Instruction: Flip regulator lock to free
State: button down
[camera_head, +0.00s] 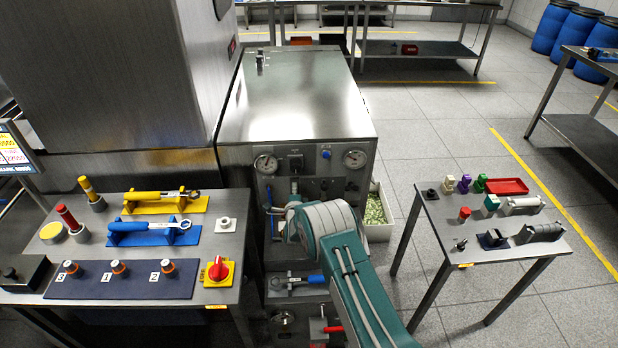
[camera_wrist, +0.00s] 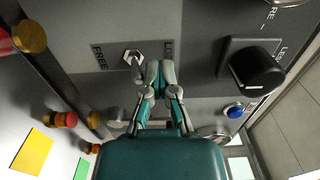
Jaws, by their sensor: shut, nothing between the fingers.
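The regulator lock toggle (camera_wrist: 133,57), a small metal switch with a hex nut, sits on the grey panel (camera_wrist: 195,100) in the wrist view. The FREE label (camera_wrist: 100,58) is to its left. A second label (camera_wrist: 169,50), showing letters "LO", is to its right, partly covered by my fingers. My gripper (camera_wrist: 161,68) is shut and empty. Its fingertips are just right of the toggle, over the label side. In the head view my arm hides the gripper.
A black knob (camera_wrist: 258,70) and a blue button (camera_wrist: 235,110) are to the right on the panel. In the head view, gauges (camera_head: 265,163) sit on the steel cabinet (camera_head: 300,95). Tables with tools (camera_head: 215,258) and small parts (camera_head: 440,225) flank it.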

jog(key=shift+f, duration=0.5)
jog(key=s, duration=0.7)
jog(key=shift+r, duration=0.35)
dwell(0.4)
jog(key=shift+r, duration=0.1)
jog(key=s+d+r+n+g+y, duration=0.1)
jog(key=d+r+n+g, duration=0.15)
jog(key=r, duration=0.75)
jog(key=s+d+r+n+g, duration=0.2)
jog(key=r+n, duration=0.2)
jog(key=r, duration=0.7)
jog(key=s+d+r+n+g, duration=0.3)
jog(key=s+d+r+n, duration=0.15)
jog(key=s+r, duration=0.75)
jog(key=s+d+n+g, duration=0.2)
jog(key=s+d+n, duration=0.1)
jog(key=s, duration=1.2)
jog(key=s+d+n+g+h, duration=0.1)
jog(key=s+d+n+g, duration=0.2)
jog(key=s, duration=1.2)
jog(key=shift+s+d+r+n, duration=0.2)
jog(key=shift+s+n, duration=0.2)
jog(key=shift+n, duration=0.1)
